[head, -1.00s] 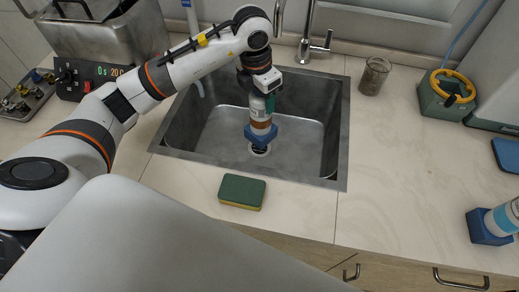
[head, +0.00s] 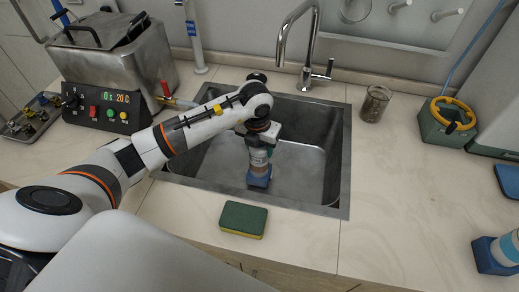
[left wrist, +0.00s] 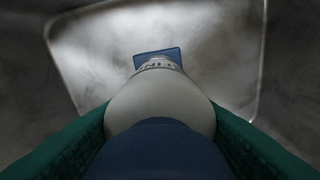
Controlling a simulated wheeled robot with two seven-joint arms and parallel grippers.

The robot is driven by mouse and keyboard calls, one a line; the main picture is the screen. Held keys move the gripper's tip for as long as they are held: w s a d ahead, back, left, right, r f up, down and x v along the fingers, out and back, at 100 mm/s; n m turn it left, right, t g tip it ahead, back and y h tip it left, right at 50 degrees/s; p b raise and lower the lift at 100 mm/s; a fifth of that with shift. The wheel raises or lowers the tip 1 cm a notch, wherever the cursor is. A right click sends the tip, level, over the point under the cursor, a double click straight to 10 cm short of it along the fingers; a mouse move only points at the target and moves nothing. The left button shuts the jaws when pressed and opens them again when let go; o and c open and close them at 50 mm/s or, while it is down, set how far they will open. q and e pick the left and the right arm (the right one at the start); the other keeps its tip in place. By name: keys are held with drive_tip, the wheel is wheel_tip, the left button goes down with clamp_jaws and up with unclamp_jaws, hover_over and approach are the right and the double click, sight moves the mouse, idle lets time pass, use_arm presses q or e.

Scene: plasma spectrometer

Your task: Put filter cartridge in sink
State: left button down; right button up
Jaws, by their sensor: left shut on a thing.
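The filter cartridge (head: 259,177), a pale cylinder with blue end caps, is upright inside the metal sink (head: 342,185). My left gripper (head: 261,150) is shut on its upper body, with the arm reaching over the sink's left side. In the left wrist view the green fingers flank the cartridge's white body (left wrist: 160,105), and its blue far end shows against the sink floor (left wrist: 95,60). The blue lower end is at or close above the floor; I cannot tell whether it touches. The drain is hidden behind the cartridge. My right gripper is not in view.
A faucet (head: 308,50) stands behind the sink. A green sponge (head: 243,219) lies in front of it. A glass beaker (head: 374,104) stands to its right, a heated bath (head: 105,75) to its left. The right counter's middle is clear.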

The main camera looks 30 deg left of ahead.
use_arm(q)
wheel_tip(320, 180, down, 2)
drive_tip(key=shift+f, duration=0.2)
drive_tip(key=c, duration=0.6)
unclamp_jaws()
